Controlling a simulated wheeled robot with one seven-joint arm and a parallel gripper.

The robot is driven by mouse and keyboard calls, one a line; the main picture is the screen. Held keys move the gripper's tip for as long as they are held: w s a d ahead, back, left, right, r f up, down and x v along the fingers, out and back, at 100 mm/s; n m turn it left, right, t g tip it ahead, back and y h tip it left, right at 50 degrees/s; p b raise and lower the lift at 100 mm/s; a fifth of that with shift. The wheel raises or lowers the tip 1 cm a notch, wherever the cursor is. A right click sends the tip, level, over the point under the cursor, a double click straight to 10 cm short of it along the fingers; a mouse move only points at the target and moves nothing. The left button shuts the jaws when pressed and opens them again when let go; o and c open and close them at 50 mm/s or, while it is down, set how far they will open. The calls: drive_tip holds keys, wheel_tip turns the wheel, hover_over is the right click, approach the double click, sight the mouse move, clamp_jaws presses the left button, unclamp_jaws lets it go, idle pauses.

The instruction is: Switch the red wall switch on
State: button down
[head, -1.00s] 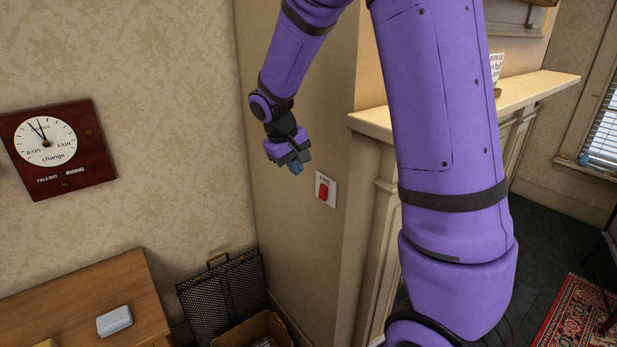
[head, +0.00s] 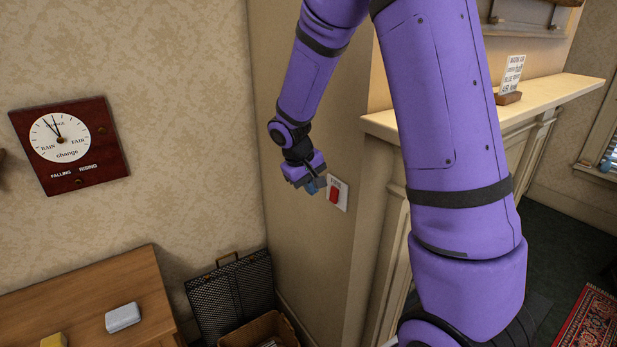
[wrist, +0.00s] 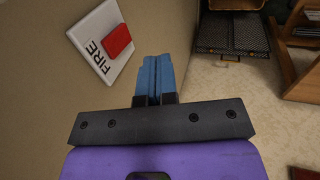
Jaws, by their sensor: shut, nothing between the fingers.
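The red wall switch (head: 334,196) sits on a white plate (head: 344,188) on the tan side wall of the chimney breast. In the wrist view the red rocker (wrist: 117,41) is at the upper left, on the white plate (wrist: 97,57) marked "FIRE". My gripper (head: 315,187) is just left of the switch in the head view. In the wrist view its blue fingertips (wrist: 154,70) are shut together and empty, to the right of the plate. A gap shows between the fingertips and the rocker there. Whether the rocker is tilted on or off I cannot tell.
The mantel shelf (head: 545,92) with a small sign (head: 512,72) juts out at the right. A black mesh screen (head: 232,292) and a cardboard box (head: 262,328) stand below. A wooden table (head: 75,300) is at the lower left, and a barometer (head: 68,145) hangs above.

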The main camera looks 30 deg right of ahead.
sight(331, 201)
drive_tip(key=shift+w+d+f, duration=0.1)
drive_tip(key=shift+d+f, duration=2.35)
drive_tip(key=shift+d, duration=0.25)
drive_tip(key=shift+d+f+h, duration=0.1)
drive_tip(key=shift+d+h, duration=0.15)
drive_tip(key=shift+h, duration=0.15)
drive_tip(key=shift+r, duration=0.8)
drive_tip(key=shift+a, duration=0.1)
